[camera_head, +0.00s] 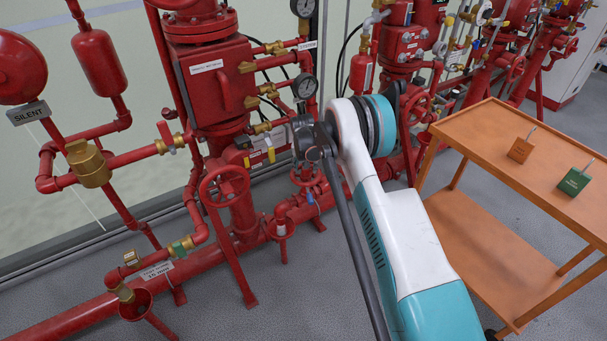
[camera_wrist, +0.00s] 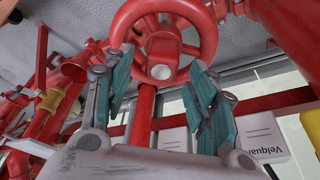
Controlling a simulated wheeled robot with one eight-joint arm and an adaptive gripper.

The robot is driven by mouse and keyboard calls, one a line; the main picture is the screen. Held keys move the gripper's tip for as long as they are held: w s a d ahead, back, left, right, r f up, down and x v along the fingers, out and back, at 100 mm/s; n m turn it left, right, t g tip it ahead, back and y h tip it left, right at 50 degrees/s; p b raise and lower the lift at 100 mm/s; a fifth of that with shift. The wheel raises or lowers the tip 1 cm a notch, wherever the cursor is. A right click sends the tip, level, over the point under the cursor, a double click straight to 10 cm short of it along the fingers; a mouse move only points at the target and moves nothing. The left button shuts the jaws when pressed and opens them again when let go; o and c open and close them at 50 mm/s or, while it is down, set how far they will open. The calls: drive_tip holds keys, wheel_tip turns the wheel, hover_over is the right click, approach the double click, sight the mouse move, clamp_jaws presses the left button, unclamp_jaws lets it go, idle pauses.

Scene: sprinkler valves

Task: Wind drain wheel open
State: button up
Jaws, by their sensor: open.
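A red handwheel (camera_wrist: 211,32) fills the upper middle of the wrist view, with spokes and a hub with a pale round end. My gripper (camera_wrist: 164,78) is open, with one teal-padded finger on each side below the wheel. The hub lines up with the gap between the fingers. Nothing is held, and I cannot tell whether a finger touches the rim. In the head view several red handwheels show, including a large one (camera_head: 225,187) and a smaller one (camera_head: 280,224); I cannot tell which one the wrist view shows. My fingers cannot be made out in the head view.
Red pipes, gauges (camera_head: 306,86) and brass valves crowd the wall. A red cup (camera_head: 136,306) sits low on the left. Grey floor is bare in front of the pipes.

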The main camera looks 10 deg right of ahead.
sight(306, 170)
drive_tip(key=shift+s+f, duration=0.1)
drive_tip(key=shift+f, duration=1.45)
drive_tip(key=shift+r, duration=0.1)
clamp_jaws()
